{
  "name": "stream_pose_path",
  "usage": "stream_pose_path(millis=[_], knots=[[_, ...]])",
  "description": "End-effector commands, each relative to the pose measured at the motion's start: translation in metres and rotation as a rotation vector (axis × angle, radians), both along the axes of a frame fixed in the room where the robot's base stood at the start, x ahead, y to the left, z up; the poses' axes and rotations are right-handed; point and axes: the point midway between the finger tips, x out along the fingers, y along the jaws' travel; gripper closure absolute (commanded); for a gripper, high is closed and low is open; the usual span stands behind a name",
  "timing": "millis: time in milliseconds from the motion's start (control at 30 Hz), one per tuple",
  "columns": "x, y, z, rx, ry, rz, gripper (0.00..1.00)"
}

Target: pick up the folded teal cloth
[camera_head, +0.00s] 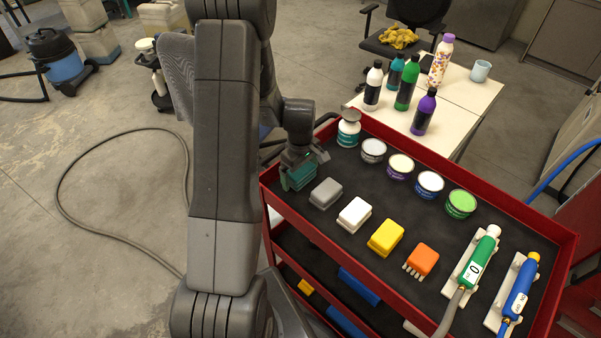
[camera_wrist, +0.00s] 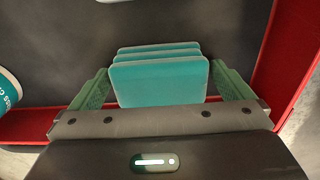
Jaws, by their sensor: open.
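The folded teal cloth (camera_wrist: 158,82) lies in layers on the dark top of the red cart, near its left corner. In the wrist view it sits between the two green fingers of my gripper (camera_wrist: 165,88), with a narrow gap visible at the right finger and the left finger close beside it. In the head view my gripper (camera_head: 297,178) is low over the cart's left corner and hides most of the cloth. The jaws are open around the cloth.
The red cart (camera_head: 415,150) has raised rims. A grey block (camera_head: 326,193), white block (camera_head: 354,214), yellow block (camera_head: 386,237) and orange brush (camera_head: 421,259) stand in a row beside my gripper. A teal-labelled container (camera_head: 348,131) and several tins stand behind. A table (camera_head: 455,88) holds bottles.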

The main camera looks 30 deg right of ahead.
Motion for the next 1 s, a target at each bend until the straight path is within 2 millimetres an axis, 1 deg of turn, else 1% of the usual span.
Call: stream_pose_path(millis=[200, 367, 400, 433, 667, 767, 867, 1000], knots=[[0.000, 0.000, -0.001, -0.001, -0.001, 0.000, 0.00], [0.000, 0.000, 0.000, -0.001, 0.000, 0.000, 0.31], [0.000, 0.000, 0.000, -0.001, 0.000, 0.000, 0.39], [0.000, 0.000, 0.000, -0.001, 0.000, 0.000, 0.41], [0.000, 0.000, 0.000, -0.001, -0.001, 0.000, 0.41], [0.001, 0.000, 0.005, -0.002, -0.002, 0.000, 0.41], [0.001, -0.001, 0.017, -0.003, -0.004, 0.000, 0.41], [0.001, -0.001, 0.041, -0.004, -0.005, 0.000, 0.41]])
